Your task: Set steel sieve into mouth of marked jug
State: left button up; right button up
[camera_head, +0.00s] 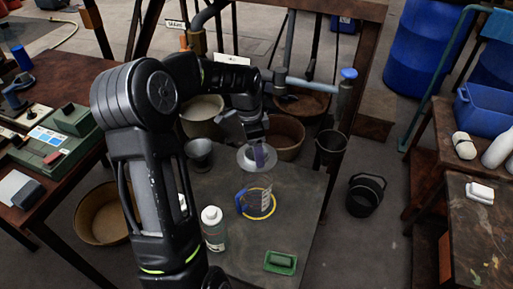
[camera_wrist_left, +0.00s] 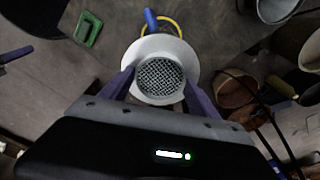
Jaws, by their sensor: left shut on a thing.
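The steel sieve has a pale, wide rim and a mesh centre. It shows in the head view (camera_head: 244,160) and, facing the camera, in the left wrist view (camera_wrist_left: 160,75). My left gripper (camera_head: 259,154) is shut on it, with a purple finger at each side of the rim. A clear jug (camera_head: 264,196) with a blue handle (camera_head: 240,202) stands on a yellow ring (camera_head: 262,215) on the dark table. In the left wrist view the sieve hides most of the jug.
A white-capped bottle (camera_head: 213,231) stands left of the jug. A green tray (camera_head: 280,262) lies at the table's front. A grey metal cup (camera_head: 199,154) stands behind. A black bucket (camera_head: 366,195) is on the floor to the right. The table right of the jug is bare.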

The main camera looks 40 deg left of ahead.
pick_arm(q)
jog(key=shift+f, duration=0.1)
notch_tip(320, 180, down, 6)
jog(key=b, duration=0.4)
jog(key=shift+r+b, duration=0.25)
jog(key=shift+b, duration=0.05)
jog(key=shift+f+b, duration=0.3)
jog(key=shift+f, duration=0.35)
jog(key=shift+p, duration=0.3)
dwell(0.5)
jog(key=shift+f, duration=0.25)
dwell(0.4)
jog(key=shift+f+b, duration=0.3)
jog(key=shift+b, duration=0.05)
jog(key=shift+f+b, duration=0.35)
jog(key=shift+f, duration=0.4)
dwell(0.4)
dwell(0.3)
